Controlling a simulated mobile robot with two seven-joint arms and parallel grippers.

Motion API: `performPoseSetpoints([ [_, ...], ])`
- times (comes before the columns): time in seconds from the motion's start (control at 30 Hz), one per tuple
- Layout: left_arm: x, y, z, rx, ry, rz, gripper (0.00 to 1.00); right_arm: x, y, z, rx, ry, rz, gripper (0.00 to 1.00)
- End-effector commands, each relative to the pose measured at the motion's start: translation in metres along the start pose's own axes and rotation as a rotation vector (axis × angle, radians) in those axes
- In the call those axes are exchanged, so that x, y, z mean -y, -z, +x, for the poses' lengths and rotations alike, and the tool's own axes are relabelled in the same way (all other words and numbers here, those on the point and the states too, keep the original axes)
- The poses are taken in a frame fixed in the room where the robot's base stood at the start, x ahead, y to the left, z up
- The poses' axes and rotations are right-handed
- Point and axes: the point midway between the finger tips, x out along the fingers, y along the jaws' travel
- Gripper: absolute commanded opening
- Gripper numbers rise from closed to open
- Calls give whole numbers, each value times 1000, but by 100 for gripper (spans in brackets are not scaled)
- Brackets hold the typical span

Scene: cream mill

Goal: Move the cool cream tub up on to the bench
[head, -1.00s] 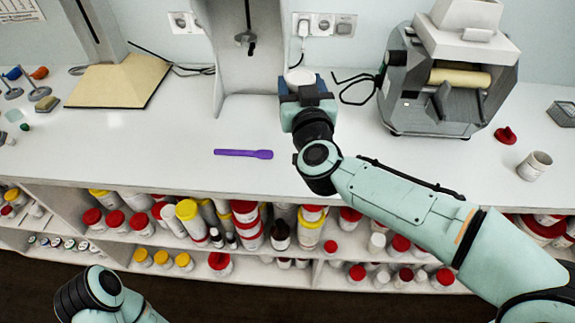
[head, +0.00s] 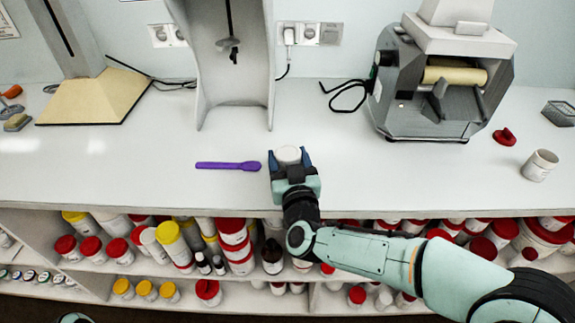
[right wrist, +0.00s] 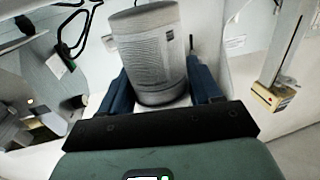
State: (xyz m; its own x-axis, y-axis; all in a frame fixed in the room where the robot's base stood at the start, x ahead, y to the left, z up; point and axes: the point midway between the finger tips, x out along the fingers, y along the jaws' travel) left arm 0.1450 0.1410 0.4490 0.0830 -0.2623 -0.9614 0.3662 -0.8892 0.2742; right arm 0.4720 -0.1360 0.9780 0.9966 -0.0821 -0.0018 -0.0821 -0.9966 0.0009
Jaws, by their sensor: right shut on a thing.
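A white tub (head: 288,154) is held by my right gripper (head: 289,168) over the front middle of the white bench (head: 390,178). I cannot tell whether its base touches the bench. In the right wrist view the tub (right wrist: 148,52) is a pale, ribbed cylinder with a small dark mark, between the two blue fingers (right wrist: 162,88). My left gripper is out of view; only a bit of my left arm shows at the bottom edge.
A purple spatula (head: 228,165) lies just left of the tub. A grey roller mill (head: 425,118) stands at the back right, with a red lid (head: 507,138) and a white pot (head: 540,165) beside it. A tall stand (head: 232,80) is behind. Shelves below hold several jars.

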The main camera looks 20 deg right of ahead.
Motion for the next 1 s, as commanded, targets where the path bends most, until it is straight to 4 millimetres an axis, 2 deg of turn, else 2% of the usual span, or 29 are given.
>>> performPoseSetpoints([
  [0.07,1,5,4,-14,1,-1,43,0,-8,0,0,0,1,26],
  [0.5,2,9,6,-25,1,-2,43,0,-11,0,-2,0,1,26],
  [0.53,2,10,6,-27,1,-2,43,0,-11,0,-2,0,1,70],
  [0.6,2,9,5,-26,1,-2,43,0,-11,0,-2,0,1,89],
  [1.0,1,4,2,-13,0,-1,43,0,-6,-4,-2,1,2,89],
])
